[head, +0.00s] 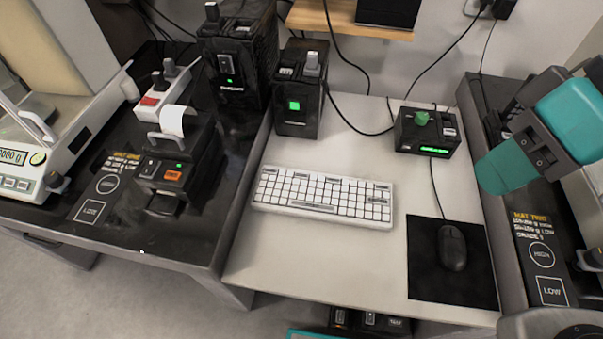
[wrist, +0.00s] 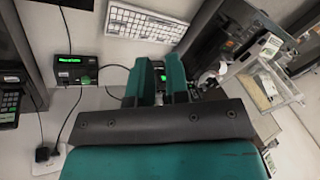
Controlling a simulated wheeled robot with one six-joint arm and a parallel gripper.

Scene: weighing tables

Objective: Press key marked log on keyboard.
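The white keyboard (head: 322,195) lies on the light middle table in the head view.
A black mouse (head: 452,248) lies on a black mat (head: 425,280) right of the keyboard. Behind stand a black box with a green display (head: 428,132) and a black device with a green light (head: 297,115). A label printer (head: 175,165) is on the left table.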

